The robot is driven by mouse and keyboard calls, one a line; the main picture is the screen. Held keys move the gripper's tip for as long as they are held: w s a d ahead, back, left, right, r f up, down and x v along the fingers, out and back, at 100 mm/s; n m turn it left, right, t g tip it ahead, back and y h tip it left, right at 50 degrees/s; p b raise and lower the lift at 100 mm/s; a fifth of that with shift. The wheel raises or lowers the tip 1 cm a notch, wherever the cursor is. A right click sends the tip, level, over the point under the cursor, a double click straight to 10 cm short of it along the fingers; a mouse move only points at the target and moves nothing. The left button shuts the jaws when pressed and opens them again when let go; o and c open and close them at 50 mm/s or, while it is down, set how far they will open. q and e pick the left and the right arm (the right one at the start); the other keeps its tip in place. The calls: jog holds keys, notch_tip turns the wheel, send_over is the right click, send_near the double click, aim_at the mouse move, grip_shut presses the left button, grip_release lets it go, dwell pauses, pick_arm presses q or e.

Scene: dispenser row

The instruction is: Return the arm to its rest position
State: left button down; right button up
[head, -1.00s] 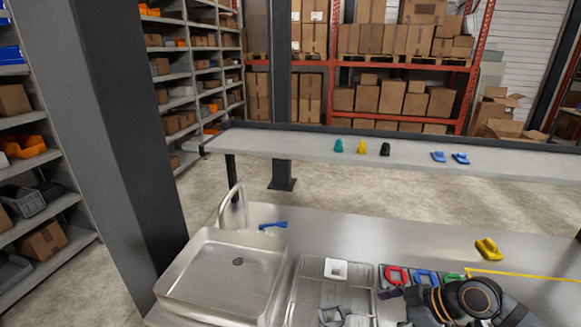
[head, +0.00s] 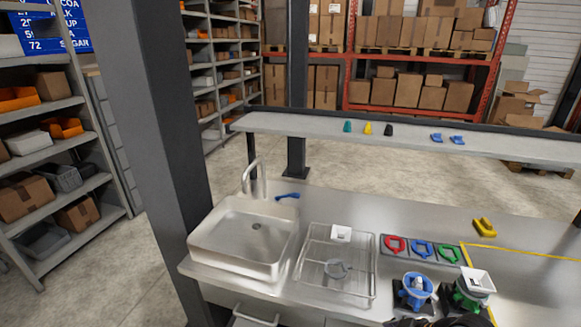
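Only a dark sliver of my arm (head: 437,322) shows at the bottom edge, below the blue dispenser (head: 417,291). No fingertips of either gripper are visible, so what they hold is hidden. The green dispenser (head: 473,293) stands to the right of the blue one, with a white square piece (head: 477,281) on top. Both stand upright on the steel counter.
The sink (head: 247,239) is at the left. A wire rack (head: 309,285) holds a white square piece (head: 341,233) and a grey ring (head: 338,270). Red, blue and green rings (head: 422,248) lie in a dark tray. A yellow object (head: 484,227) lies behind a yellow line (head: 520,251).

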jog(key=s+d+f+m+h, duration=0.3)
jog(key=s+m+h, duration=0.3)
jog(key=s+m, duration=0.35)
jog(key=s+d+f+g, duration=0.1)
jog(key=d+f, duration=0.1)
jog(key=f, duration=1.1)
jog(key=s+d+f+g, duration=0.1)
jog(key=f, duration=1.3)
pick_arm(q)
jog(key=shift+s+f+b, duration=0.35)
jog(key=shift+s+f, duration=0.05)
jog(key=shift+s, duration=0.2)
pick_arm(e)
jog(key=s+d+f+g, duration=0.1)
jog(key=s+f, duration=1.5)
jog(key=s, duration=0.3)
jog(key=shift+f, duration=0.3)
jog(key=shift+d, duration=0.1)
